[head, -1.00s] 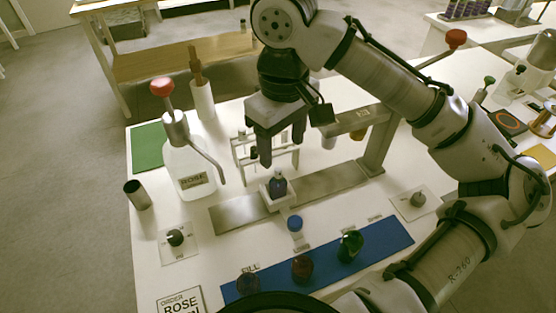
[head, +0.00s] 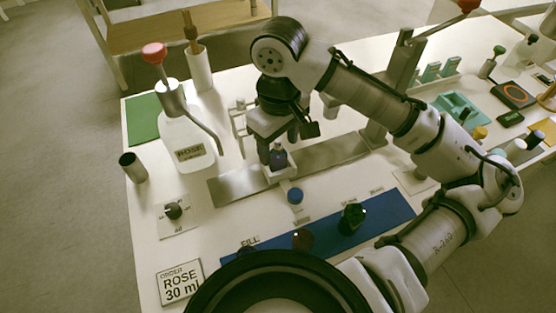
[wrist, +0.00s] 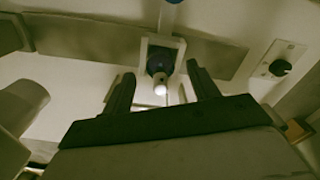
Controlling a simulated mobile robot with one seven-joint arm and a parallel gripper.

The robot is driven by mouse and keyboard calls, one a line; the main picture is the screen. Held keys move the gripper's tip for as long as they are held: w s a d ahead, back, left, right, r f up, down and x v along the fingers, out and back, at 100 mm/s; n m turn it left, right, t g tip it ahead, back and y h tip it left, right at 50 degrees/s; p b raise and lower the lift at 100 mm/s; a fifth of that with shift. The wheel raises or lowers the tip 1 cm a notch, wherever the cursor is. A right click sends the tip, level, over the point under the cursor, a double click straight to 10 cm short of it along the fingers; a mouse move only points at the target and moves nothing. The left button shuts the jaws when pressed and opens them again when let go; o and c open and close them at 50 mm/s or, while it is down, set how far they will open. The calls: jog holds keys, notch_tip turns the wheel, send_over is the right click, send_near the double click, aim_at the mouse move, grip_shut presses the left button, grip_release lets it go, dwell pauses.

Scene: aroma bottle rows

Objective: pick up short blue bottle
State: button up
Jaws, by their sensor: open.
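A short dark blue bottle (head: 278,160) stands upright in a white square holder (head: 283,173) on the grey metal strip. In the wrist view the blue bottle (wrist: 161,62) shows with a pale round top, inside the holder (wrist: 180,44). My gripper (head: 279,146) is open and low over the holder. In the wrist view its two dark fingers (wrist: 160,74) stand on either side of the bottle's top, with gaps to both sides. I cannot tell exactly how far down the bottle the fingertips reach.
A blue-capped piece (head: 295,196) stands in front of the holder. A large pump bottle (head: 187,145) stands left, and a small rack (head: 240,120) is close behind my gripper.

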aim_at(278, 159)
jog(key=shift+w+a+f, duration=0.1)
jog(key=shift+f, duration=1.4)
jog(key=shift+c, duration=0.4)
jog(key=c, duration=1)
jog(key=shift+r, duration=0.15)
jog(key=shift+c, duration=0.2)
